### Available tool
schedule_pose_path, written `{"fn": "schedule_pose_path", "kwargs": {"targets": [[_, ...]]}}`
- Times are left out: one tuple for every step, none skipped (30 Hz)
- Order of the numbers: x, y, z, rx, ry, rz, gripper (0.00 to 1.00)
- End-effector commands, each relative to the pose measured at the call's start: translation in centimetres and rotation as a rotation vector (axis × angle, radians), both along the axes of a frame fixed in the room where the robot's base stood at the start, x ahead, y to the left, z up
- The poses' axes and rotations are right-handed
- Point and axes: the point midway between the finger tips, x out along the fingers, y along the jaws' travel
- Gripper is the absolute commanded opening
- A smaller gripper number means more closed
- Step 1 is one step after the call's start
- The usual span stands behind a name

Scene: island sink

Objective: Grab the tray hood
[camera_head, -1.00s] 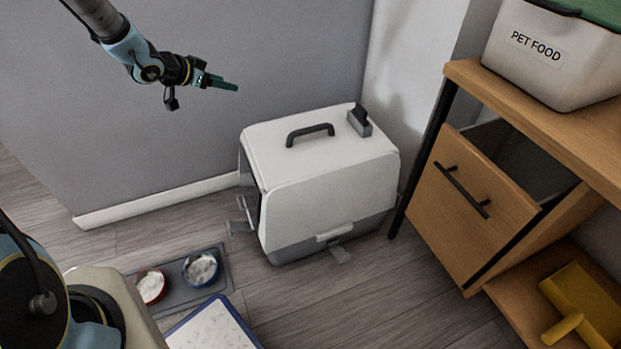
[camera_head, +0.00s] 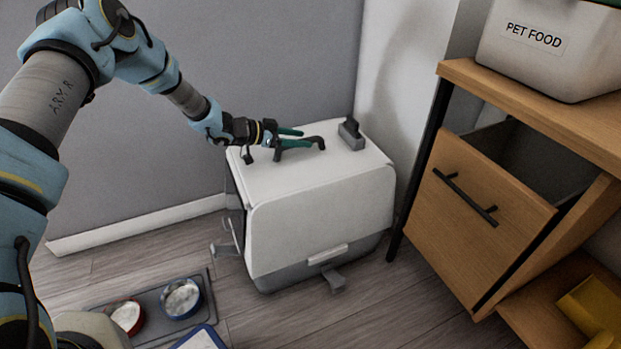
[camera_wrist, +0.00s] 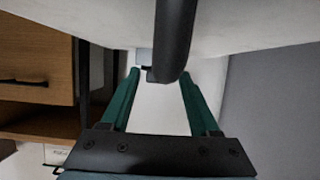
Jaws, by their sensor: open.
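The tray hood (camera_head: 318,205) is a white box-shaped cover on a grey litter tray base (camera_head: 320,273) on the floor. A dark handle (camera_head: 313,144) stands on its top; it also shows in the wrist view (camera_wrist: 174,40), passing between the finger lines. My gripper (camera_head: 302,138) is at the handle, with its green fingers apart on either side of it. In the wrist view my gripper (camera_wrist: 158,82) is open, and I cannot tell whether a finger touches the handle. The handle's near end is partly hidden by the fingers in the head view.
A wooden cabinet with an open drawer (camera_head: 480,215) stands at the right, holding a pet food bin (camera_head: 540,50). Bowls on a mat (camera_head: 160,302) lie front left. A grey wall is behind.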

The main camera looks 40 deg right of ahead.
Motion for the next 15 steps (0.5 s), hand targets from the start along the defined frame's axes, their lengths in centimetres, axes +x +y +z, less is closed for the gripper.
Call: {"fn": "schedule_pose_path", "kwargs": {"targets": [[-0.3, -0.7, -0.5, 0.0, 0.0, -0.001, 0.62], [-0.4, -1.2, -0.7, 0.0, 0.0, -0.001, 0.62], [-0.6, -1.8, -0.9, -0.002, 0.001, -0.001, 0.62], [-0.8, -2.2, -1.1, -0.001, 0.001, -0.001, 0.62], [-0.9, -2.5, -1.2, 0.0, 0.0, -0.001, 0.62], [-1.0, -2.9, -1.3, 0.0, 0.0, 0.0, 0.62], [-1.1, -3.1, -1.4, 0.0, 0.0, 0.0, 0.62], [-1.1, -3.3, -1.5, 0.0, 0.0, 0.0, 0.62], [-1.2, -3.5, -1.5, 0.0, 0.0, 0.001, 0.62], [-1.2, -3.6, -1.5, 0.0, -0.001, 0.001, 0.62], [-1.2, -3.7, -1.5, 0.0, -0.001, 0.001, 0.62], [-1.3, -3.7, -1.5, 0.0, -0.001, 0.001, 0.62], [-1.3, -3.7, -1.5, 0.0, 0.0, 0.001, 0.62], [-1.2, -3.7, -1.5, 0.0, 0.0, 0.001, 0.62], [-1.2, -3.7, -1.5, 0.0, 0.0, 0.001, 0.62]]}}
